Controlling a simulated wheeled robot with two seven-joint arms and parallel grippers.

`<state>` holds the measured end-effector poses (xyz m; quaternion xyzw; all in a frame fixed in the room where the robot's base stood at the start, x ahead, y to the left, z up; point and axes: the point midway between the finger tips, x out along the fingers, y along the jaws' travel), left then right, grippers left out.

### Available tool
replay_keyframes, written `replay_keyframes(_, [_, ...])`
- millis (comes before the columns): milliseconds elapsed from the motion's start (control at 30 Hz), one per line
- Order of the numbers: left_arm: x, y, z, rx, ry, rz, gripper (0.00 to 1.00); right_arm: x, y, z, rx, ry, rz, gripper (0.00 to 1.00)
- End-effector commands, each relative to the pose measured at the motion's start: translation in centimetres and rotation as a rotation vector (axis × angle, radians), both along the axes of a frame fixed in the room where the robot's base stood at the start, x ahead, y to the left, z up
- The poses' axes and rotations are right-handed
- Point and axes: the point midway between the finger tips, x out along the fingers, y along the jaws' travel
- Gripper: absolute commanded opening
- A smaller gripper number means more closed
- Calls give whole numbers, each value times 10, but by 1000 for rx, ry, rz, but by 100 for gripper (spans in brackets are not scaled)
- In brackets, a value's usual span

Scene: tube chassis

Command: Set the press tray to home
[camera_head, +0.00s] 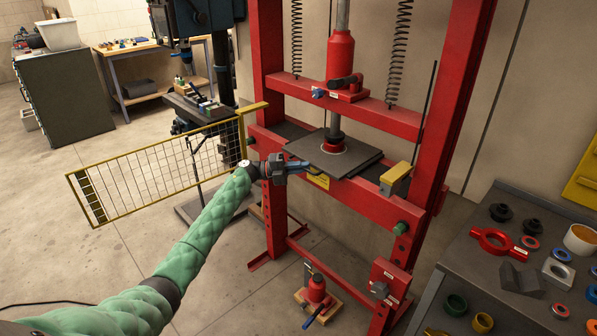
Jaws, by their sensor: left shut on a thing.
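The press tray (352,163) is a flat dark plate at the middle of the red press frame, under the press ram (335,125). My left gripper (291,168) reaches in from the left at the tray's front left edge. It is shut on the tray there; its fingers hide the exact part that is held. A yellow label (318,181) shows just below the tray's front. My right gripper is not in view.
A yellow mesh guard (150,180) stands open to the left, behind my left arm. Red press posts (268,60) flank the tray. A yellow block (396,178) sits on the crossbeam at right. A grey bench (470,265) with rings and parts fills the lower right.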

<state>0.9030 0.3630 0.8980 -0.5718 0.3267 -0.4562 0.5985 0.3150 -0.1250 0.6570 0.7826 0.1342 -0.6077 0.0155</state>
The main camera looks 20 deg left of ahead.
Motion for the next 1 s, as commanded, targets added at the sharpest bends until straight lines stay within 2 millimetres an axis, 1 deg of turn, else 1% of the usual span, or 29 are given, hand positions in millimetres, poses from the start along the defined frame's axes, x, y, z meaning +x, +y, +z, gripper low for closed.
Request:
replay_keyframes(33, [3, 0, 4, -2, -4, 5, 0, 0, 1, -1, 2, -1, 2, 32])
replay_keyframes(400, [4, -1, 5, -3, -6, 5, 0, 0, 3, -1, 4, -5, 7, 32])
replay_keyframes(433, [4, -1, 5, -3, -6, 5, 12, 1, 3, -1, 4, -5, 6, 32])
replay_keyframes(533, [4, -1, 5, -3, -6, 5, 31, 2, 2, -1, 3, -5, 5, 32])
replay_keyframes(1000, [3, -2, 1, -1, -2, 4, 32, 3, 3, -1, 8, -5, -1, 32])
